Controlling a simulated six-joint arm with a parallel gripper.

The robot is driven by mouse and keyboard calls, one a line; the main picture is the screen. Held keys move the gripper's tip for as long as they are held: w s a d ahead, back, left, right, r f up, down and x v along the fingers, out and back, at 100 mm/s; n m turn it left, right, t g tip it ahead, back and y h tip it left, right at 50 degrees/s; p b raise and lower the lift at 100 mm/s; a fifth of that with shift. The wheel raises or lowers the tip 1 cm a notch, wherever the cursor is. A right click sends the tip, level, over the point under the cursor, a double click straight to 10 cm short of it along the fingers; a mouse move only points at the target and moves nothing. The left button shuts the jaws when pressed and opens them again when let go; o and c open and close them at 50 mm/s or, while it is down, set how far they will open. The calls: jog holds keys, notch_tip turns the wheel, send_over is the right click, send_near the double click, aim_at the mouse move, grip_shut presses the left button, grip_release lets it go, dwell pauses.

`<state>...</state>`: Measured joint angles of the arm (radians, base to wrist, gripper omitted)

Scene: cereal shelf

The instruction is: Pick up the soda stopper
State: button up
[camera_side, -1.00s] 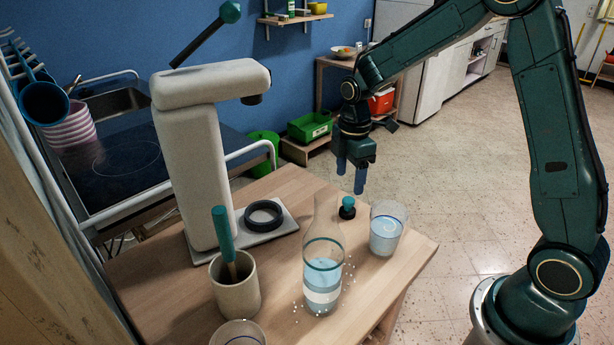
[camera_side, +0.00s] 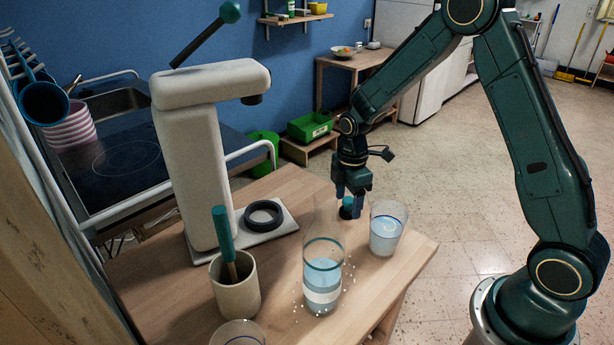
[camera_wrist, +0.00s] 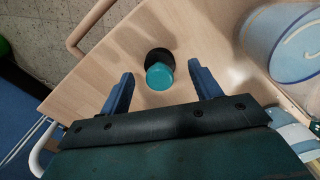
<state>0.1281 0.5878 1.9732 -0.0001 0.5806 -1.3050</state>
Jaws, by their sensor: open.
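The soda stopper (camera_side: 348,208) has a teal top and a black base and stands on the wooden table behind the bottle. In the wrist view the stopper (camera_wrist: 159,75) lies between and just beyond the two blue fingertips, with no finger visibly touching it. My gripper (camera_side: 348,208) is open and points down, its fingers around the stopper's top in the side view and partly hiding it. My gripper also shows in the wrist view (camera_wrist: 160,82) with a wide gap between its fingers.
A clear bottle (camera_side: 322,280) with bluish liquid stands in front of the stopper. A glass (camera_side: 386,229) stands close to its right. A cup (camera_side: 236,288) with a teal-handled tool and a white soda machine (camera_side: 200,165) are to the left. The table edge (camera_side: 418,262) is near.

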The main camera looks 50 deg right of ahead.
jog(key=shift+f, duration=1)
jog(key=c, duration=1.1)
